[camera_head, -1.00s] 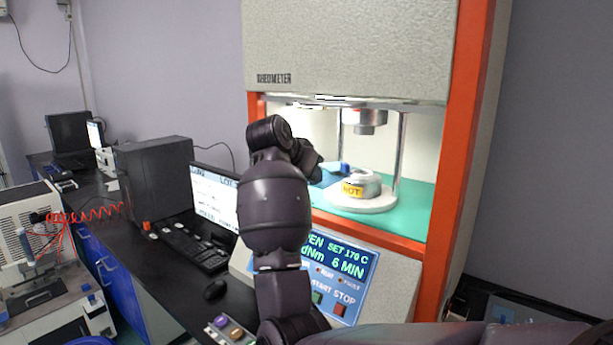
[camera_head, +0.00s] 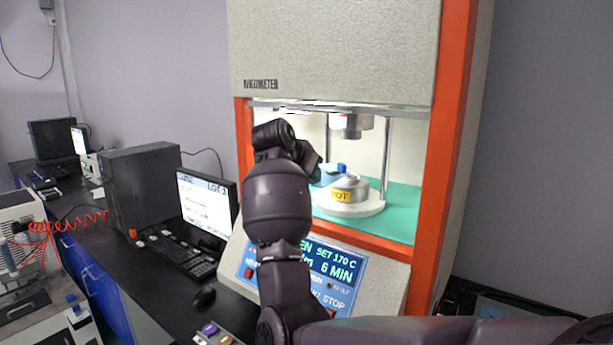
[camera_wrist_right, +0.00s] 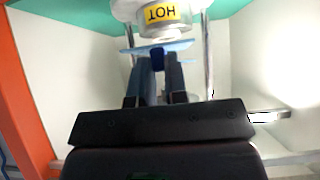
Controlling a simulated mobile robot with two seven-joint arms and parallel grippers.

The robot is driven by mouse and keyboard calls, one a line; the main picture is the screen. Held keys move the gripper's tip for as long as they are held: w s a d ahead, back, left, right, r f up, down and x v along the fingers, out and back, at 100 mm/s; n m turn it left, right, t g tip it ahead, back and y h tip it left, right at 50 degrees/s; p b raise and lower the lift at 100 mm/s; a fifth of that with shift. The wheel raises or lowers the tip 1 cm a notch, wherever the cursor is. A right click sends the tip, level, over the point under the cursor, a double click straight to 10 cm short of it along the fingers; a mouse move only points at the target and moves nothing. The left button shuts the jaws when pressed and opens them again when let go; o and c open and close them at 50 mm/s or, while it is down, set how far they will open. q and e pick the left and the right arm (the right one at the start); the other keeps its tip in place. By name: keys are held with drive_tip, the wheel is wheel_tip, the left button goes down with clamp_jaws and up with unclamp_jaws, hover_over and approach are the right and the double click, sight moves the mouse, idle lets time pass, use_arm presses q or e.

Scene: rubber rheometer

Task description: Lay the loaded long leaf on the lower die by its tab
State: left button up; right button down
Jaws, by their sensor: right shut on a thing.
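My right gripper (camera_wrist_right: 159,68) is shut on the dark blue tab (camera_wrist_right: 158,58) of a pale blue leaf (camera_wrist_right: 178,46). In the head view the tab (camera_head: 341,168) and part of the leaf (camera_head: 328,177) show at the left of the lower die, while my arm hides the fingers. The round metal lower die (camera_head: 353,183) has a yellow HOT label. In the wrist view the leaf lies across the near side of the die (camera_wrist_right: 152,31). I cannot tell whether they touch. Any load on the leaf is not discernible. My left gripper is not in view.
The upper die (camera_head: 351,123) hangs above the lower die, with open space between. Metal columns (camera_head: 386,160) and the orange frame (camera_head: 425,190) bound the chamber. A control panel (camera_head: 330,275) is below. A monitor (camera_head: 205,205) and keyboard (camera_head: 178,255) stand to the left.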

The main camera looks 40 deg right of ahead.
sight(326, 169)
drive_tip(key=shift+w+d, duration=0.45)
drive_tip(key=shift+d, duration=1.1)
drive_tip(key=shift+w+d, duration=0.45)
drive_tip(key=shift+d, duration=1.1)
drive_tip(key=shift+w+d, duration=0.45)
drive_tip(key=shift+d, duration=1.1)
drive_tip(key=shift+f+b, duration=0.4)
drive_tip(key=shift+f, duration=0.9)
drive_tip(key=c, duration=1.1)
unclamp_jaws()
drive_tip(key=shift+a, duration=0.1)
